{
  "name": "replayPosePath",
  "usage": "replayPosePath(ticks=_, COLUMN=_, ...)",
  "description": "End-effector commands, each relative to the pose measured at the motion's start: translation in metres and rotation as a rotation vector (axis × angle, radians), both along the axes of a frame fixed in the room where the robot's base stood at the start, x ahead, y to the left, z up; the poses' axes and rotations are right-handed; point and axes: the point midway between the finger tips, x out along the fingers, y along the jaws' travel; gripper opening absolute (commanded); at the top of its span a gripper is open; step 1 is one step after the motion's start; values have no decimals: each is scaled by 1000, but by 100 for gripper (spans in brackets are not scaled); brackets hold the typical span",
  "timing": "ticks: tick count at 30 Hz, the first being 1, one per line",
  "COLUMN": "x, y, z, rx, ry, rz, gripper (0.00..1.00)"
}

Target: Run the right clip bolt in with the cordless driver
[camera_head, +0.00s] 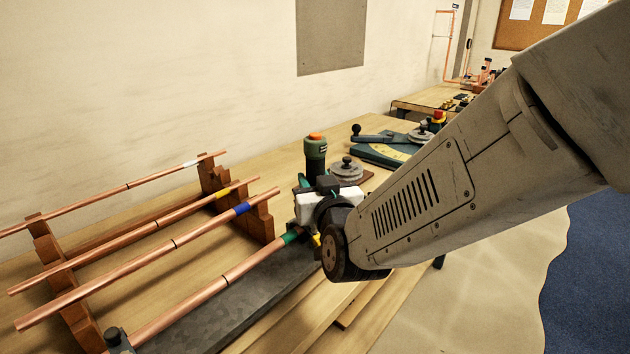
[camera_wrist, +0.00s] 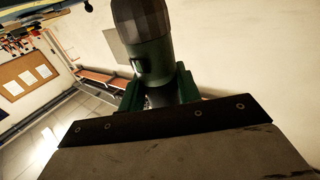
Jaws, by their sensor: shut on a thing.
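The cordless driver (camera_head: 316,152), dark green with an orange top, stands upright above my wrist in the head view. In the wrist view the driver (camera_wrist: 150,50) rises between two green fingers. My gripper (camera_head: 320,184) is shut on the driver; in the wrist view my gripper (camera_wrist: 160,92) shows its fingers on either side of it. A copper pipe (camera_head: 215,285) with a green band lies along a dark grey slab (camera_head: 225,318). A dark clip-like part (camera_head: 118,340) sits at its near left end. The right clip, its bolt and the driver's tip are hidden behind my wrist.
A wooden rack (camera_head: 258,218) holds several banded copper pipes at the left. The wall (camera_head: 150,80) runs behind the bench.

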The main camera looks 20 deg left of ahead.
Motion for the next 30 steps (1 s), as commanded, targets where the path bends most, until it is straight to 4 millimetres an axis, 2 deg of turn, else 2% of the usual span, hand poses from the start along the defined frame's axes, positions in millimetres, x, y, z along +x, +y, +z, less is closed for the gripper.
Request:
replayPosePath(ticks=17, x=0, y=0, z=-2, rx=-1, ry=2, rz=0, gripper=6)
replayPosePath(ticks=30, x=0, y=0, z=30, rx=2, ry=-2, rz=0, gripper=6)
